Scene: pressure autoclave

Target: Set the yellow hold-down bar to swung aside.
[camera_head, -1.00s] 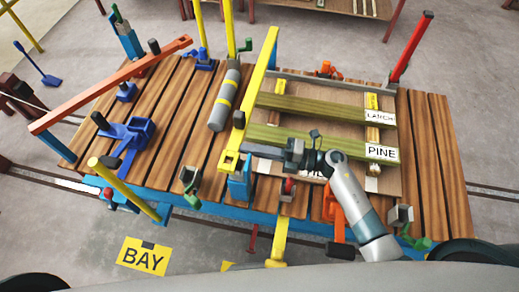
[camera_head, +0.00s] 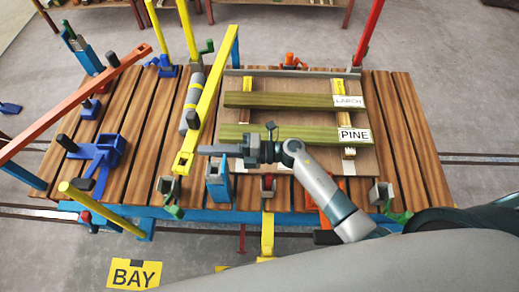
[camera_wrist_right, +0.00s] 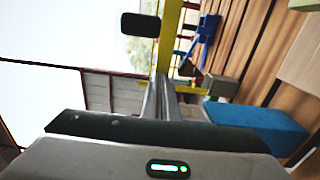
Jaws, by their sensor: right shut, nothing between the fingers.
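The yellow hold-down bar (camera_head: 209,95) runs from a square-holed near end up to the far edge of the slatted table, left of the board with the timbers. A black knob (camera_head: 192,119) stands on it; in the right wrist view the bar (camera_wrist_right: 168,40) and a black knob (camera_wrist_right: 140,25) show at the top. My right gripper (camera_head: 203,150) is shut and empty, its tips just right of the bar's near end; I cannot tell whether they touch it. It also shows in the wrist view (camera_wrist_right: 160,88). A blue post (camera_head: 218,182) stands just below the gripper. My left gripper is out of view.
Green timbers labelled LARCH (camera_head: 290,100) and PINE (camera_head: 280,135) lie right of the bar. A grey cylinder (camera_head: 191,98) lies close left of it. An orange bar (camera_head: 75,105) and a blue bracket (camera_head: 98,155) are farther left. Bare slats (camera_head: 150,120) lie between.

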